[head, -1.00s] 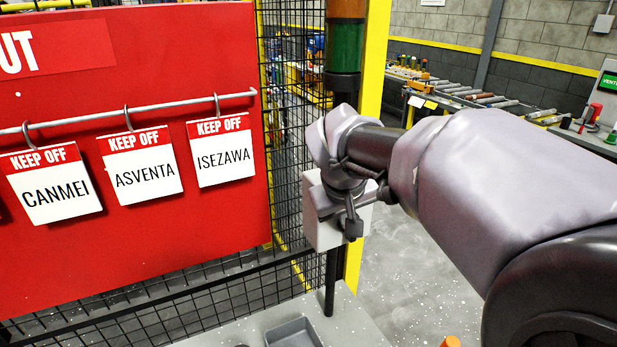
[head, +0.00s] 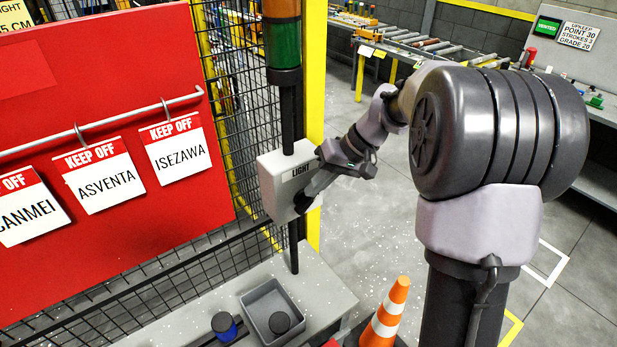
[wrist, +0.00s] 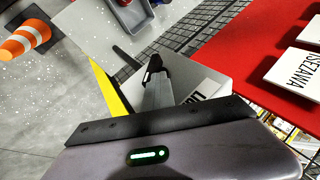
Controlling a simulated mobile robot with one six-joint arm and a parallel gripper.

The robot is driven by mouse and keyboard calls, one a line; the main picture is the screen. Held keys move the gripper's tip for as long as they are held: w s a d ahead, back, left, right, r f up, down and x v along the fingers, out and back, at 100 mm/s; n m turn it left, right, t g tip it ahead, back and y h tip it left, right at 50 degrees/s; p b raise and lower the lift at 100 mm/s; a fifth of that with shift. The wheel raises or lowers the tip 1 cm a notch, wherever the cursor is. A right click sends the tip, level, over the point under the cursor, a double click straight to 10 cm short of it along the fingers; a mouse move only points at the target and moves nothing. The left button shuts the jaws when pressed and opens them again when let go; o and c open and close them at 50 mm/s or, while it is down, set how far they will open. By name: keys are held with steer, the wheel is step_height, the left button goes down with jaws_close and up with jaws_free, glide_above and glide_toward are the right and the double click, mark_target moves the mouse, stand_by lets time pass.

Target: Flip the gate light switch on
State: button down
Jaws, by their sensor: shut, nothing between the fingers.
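The light switch box (head: 271,190) is a pale grey box marked LIGHT, on a dark post beside the mesh fence. It also shows in the wrist view (wrist: 186,74), with part of its label visible. My gripper (head: 303,204) is shut and empty, its tips at the lower right part of the box's front. In the wrist view my gripper (wrist: 154,68) overlaps the box. The switch lever is not clearly visible, and I cannot tell its position or whether the fingers touch it. Green and orange bands of a stack light (head: 283,38) stand above the box.
A red board (head: 110,110) with KEEP OFF tags hangs left of the box. Below are a grey bench (head: 325,292), a grey tray (head: 255,318) and a blue-and-black item (head: 225,327). An orange-and-white cone (head: 386,315) stands at lower right. Floor is open behind my arm.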

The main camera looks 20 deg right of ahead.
steer(key=y, duration=0.1)
steer(key=d+y+p, duration=0.1)
steer(key=f+y, duration=0.1)
steer(key=shift+w+d+m+g+y+p, duration=0.3)
steer(key=shift+d+m+g+y+p, duration=0.1)
steer(key=shift+d+f, duration=0.2)
steer(key=shift+f, duration=0.1)
steer(key=shift+w, duration=0.1)
steer(key=shift+d+f, duration=0.15)
steer(key=shift+f, duration=0.2)
